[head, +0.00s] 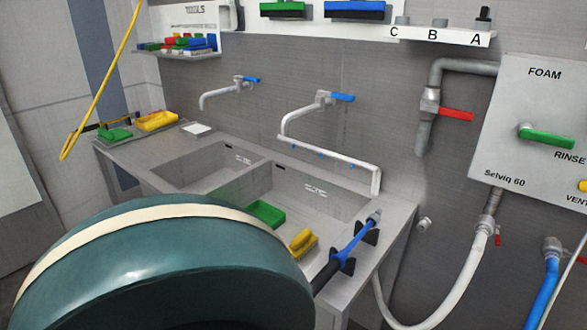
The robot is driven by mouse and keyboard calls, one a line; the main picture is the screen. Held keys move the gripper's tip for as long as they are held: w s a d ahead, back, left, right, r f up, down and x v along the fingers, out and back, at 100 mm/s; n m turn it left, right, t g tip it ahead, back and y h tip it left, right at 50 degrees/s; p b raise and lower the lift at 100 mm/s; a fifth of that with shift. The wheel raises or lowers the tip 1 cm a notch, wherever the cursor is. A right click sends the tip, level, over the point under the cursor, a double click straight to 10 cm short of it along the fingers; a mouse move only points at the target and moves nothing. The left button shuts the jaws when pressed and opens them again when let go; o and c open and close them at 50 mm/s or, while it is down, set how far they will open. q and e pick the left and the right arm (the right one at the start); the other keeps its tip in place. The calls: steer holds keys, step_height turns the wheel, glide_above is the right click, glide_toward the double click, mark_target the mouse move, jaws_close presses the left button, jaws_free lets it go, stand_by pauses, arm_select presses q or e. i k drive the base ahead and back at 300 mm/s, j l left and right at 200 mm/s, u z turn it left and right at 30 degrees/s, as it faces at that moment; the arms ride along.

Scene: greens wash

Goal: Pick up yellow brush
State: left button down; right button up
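A small yellow block-shaped object (302,242), which looks like the yellow brush, lies at the right sink basin near its front right part. Its bristles cannot be made out, and its lower left side is close to a large dark shape that blocks the view. A green tray or block (265,212) lies in the same basin, to its left and farther back. Neither my left nor my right gripper is in view, so I see no contact with the brush.
A blue and black spray wand (352,243) rests in black holders on the sink's right edge. White taps (300,110) and a pipe overhang the basins. A yellow tray (157,121) and a green one (115,134) sit at the left end. A hose (460,290) hangs right.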

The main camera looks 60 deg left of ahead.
mark_target(302, 245)
steer(key=u, duration=1.9)
